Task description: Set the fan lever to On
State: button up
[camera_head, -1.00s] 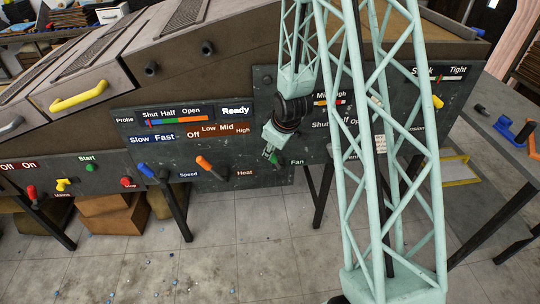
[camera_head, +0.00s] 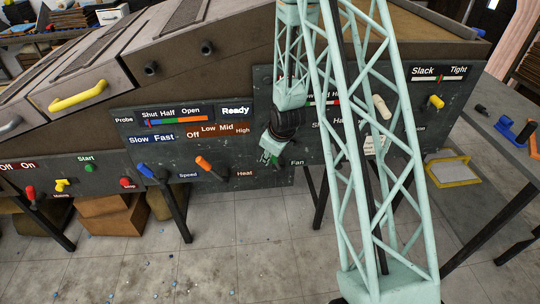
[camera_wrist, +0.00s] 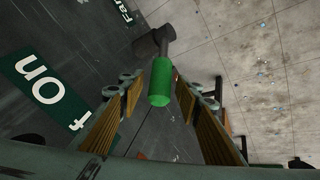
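The fan lever is a green cylindrical handle on a dark grey arm; in the wrist view the green handle (camera_wrist: 160,82) stands between the tips of my fingers. My gripper (camera_wrist: 168,88) is open around it, with tan pads on both sides. I cannot tell whether a pad touches it. In the head view my gripper (camera_head: 266,158) is at the lower panel, left of the Fan label (camera_head: 297,162), with a bit of the green handle (camera_head: 275,161) showing. A green plate reading On and part of Off (camera_wrist: 45,92) lies left of the lever in the wrist view.
An orange heat lever (camera_head: 204,163) and a blue speed lever (camera_head: 146,170) are to the left on the panel (camera_head: 215,183). A cream lever (camera_head: 381,107) and a yellow lever (camera_head: 436,102) are to the right.

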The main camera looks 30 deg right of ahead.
grip_shut()
dwell(0.3)
